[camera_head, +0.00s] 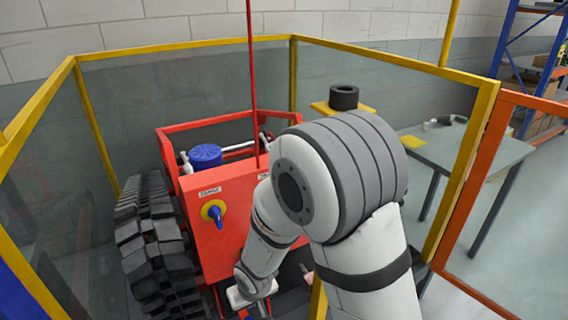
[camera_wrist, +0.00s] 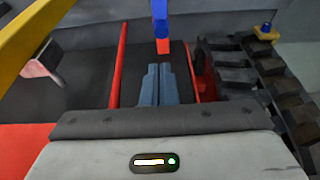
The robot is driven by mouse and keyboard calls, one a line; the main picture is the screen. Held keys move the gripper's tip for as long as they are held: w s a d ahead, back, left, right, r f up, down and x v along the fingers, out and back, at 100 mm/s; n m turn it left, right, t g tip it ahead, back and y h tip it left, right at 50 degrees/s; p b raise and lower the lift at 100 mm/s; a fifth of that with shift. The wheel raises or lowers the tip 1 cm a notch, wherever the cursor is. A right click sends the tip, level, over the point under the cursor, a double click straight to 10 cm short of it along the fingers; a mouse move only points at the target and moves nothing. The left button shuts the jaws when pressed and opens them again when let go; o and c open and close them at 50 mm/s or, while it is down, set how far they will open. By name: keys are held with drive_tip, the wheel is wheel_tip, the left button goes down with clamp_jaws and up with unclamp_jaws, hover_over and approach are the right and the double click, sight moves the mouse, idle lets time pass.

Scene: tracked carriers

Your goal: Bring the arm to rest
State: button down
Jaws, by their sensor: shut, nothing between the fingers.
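My arm reaches forward and down in the head view, bent at a large grey and white joint, with the wrist low beside the red carrier (camera_head: 232,205). My gripper (camera_wrist: 158,68) shows in the wrist view with its two grey fingers together and nothing between them. It points over a dark surface (camera_wrist: 85,85) with red rails (camera_wrist: 118,65) to either side. A blue part with a red end (camera_wrist: 160,22) lies just beyond the fingertips; I cannot tell whether they touch. In the head view the fingers are small and low, largely lost among dark parts.
The carrier has a black track (camera_head: 150,245), a blue cap (camera_head: 205,156) and a yellow-and-blue rotary switch (camera_head: 214,213). A yellow-framed clear fence (camera_head: 190,47) surrounds it. A grey table (camera_head: 470,150) stands beyond the fence at right. An orange frame (camera_head: 475,165) stands at far right.

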drive_tip(key=d+r+m+h+p, duration=0.1)
drive_tip(key=d+r+m+p, duration=0.25)
drive_tip(key=d+r, duration=1.05)
drive_tip(key=s+d+r+m+p, duration=0.1)
drive_tip(key=s+d+r+p, duration=0.1)
drive_tip(key=s+d+r, duration=0.3)
drive_tip(key=s+d+r+m+p, duration=0.1)
drive_tip(key=s+d+r, duration=0.5)
drive_tip(key=r, duration=0.4)
drive_tip(key=shift+d+m+h+p, duration=0.35)
drive_tip(key=shift+h, duration=0.05)
drive_tip(key=shift+s+a, duration=0.1)
